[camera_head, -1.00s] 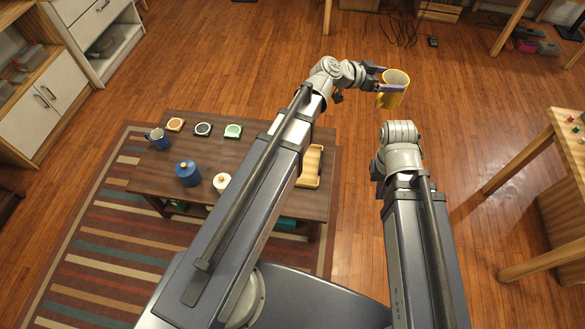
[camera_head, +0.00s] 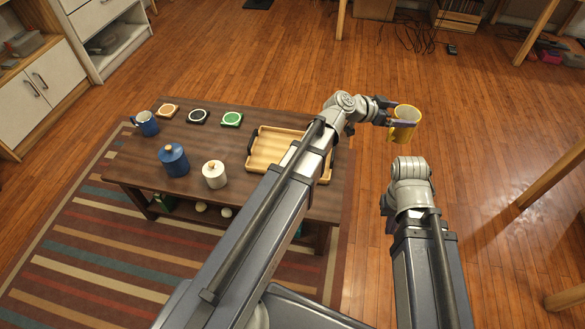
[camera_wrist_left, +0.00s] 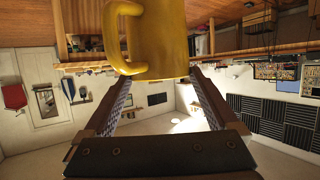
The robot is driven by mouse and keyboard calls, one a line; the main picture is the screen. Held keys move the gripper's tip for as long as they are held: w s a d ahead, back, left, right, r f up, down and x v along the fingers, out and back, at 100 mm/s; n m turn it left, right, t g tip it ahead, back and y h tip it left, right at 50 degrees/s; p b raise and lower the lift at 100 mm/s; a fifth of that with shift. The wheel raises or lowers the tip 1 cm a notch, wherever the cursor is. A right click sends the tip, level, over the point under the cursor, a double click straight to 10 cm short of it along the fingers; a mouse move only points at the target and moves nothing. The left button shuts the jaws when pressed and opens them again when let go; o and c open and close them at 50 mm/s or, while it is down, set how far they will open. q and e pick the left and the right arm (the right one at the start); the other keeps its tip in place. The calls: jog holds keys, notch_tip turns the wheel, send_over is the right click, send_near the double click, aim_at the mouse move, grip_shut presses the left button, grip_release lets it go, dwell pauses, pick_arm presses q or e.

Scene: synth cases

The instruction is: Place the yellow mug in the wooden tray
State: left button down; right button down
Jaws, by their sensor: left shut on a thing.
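The yellow mug (camera_head: 404,124) is held in my left gripper (camera_head: 392,113), off the right end of the coffee table and above the floor. In the left wrist view the mug (camera_wrist_left: 158,40) sits between the two fingers (camera_wrist_left: 160,92), with its handle to the left. The wooden tray (camera_head: 268,148) lies on the right part of the table, left of the mug. It looks empty where it shows; my left arm covers part of it. The right arm reaches in below the mug, but its fingers do not show.
On the table (camera_head: 226,204) stand a blue mug (camera_head: 147,125), a blue lidded jar (camera_head: 174,161) and a white lidded jar (camera_head: 214,175). Three coasters, one of them green (camera_head: 231,119), lie along the far edge. A striped rug (camera_head: 90,268) is under the table.

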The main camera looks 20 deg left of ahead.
pick_arm(q)
notch_tip(320, 180, down, 18)
jog(key=b, duration=1.6)
jog(key=s+a+n+t+y, duration=0.2)
jog(key=a+n+t+y, duration=0.35)
jog(key=a, duration=3.75)
notch_tip(320, 180, down, 10)
jog(key=n+g+y+b, duration=0.1)
jog(key=b, duration=0.8)
jog(key=shift+d+g+y+b, duration=0.25)
jog(key=shift+g+y+b, duration=0.1)
jog(key=shift+b, duration=0.05)
jog(key=shift+n, duration=0.25)
jog(key=shift+f, duration=0.1)
grip_release()
